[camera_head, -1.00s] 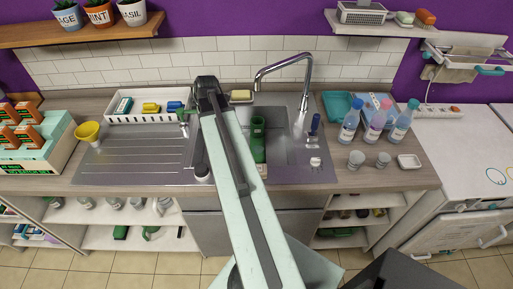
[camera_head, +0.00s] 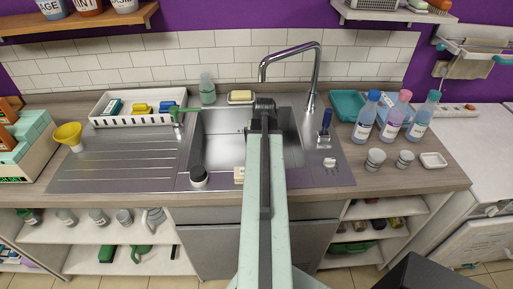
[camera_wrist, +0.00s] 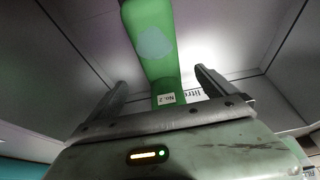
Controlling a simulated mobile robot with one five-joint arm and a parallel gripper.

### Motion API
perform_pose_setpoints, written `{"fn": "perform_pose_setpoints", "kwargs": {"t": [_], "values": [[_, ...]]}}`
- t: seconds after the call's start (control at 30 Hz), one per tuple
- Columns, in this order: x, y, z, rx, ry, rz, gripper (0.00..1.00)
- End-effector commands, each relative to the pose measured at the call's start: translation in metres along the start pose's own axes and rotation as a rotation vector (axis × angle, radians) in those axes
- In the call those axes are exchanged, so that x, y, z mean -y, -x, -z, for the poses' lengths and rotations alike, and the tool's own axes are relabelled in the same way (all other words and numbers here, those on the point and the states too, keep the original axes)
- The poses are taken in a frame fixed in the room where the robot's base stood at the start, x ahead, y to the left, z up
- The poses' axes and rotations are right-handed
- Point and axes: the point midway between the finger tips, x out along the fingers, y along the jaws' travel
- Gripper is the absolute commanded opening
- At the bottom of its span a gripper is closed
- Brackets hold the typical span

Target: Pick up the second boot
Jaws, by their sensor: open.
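The green boot (camera_wrist: 152,55) shows in the wrist view with a pale patch and a small white label reading "No. 2". It stretches away between the two fingers of my gripper (camera_wrist: 162,85). The fingers are apart, one on each side, and I see no clear contact. In the head view my gripper (camera_head: 264,108) is over the sink basin (camera_head: 220,150), and my arm hides the boot there.
A chrome tap (camera_head: 318,70) arches at the back of the sink. A white rack (camera_head: 135,110) and yellow cup (camera_head: 69,134) are to the left. Several bottles (camera_head: 391,120) and small cups (camera_head: 375,159) stand on the right counter. The drainboard (camera_head: 115,160) is clear.

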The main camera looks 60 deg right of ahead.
Motion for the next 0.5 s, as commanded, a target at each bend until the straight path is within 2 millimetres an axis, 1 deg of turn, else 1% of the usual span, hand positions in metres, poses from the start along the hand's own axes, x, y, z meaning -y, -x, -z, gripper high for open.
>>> {"fn": "perform_pose_setpoints", "kwargs": {"t": [0.07,0.23,0.4,0.5], "values": [[0.003,-0.005,-0.001,0.000,0.004,0.002,0.96],[0.004,-0.028,-0.002,0.000,0.007,0.003,0.96],[0.004,-0.029,-0.001,0.000,0.008,0.003,0.96],[0.003,-0.041,-0.003,0.001,0.007,0.003,0.96]]}}
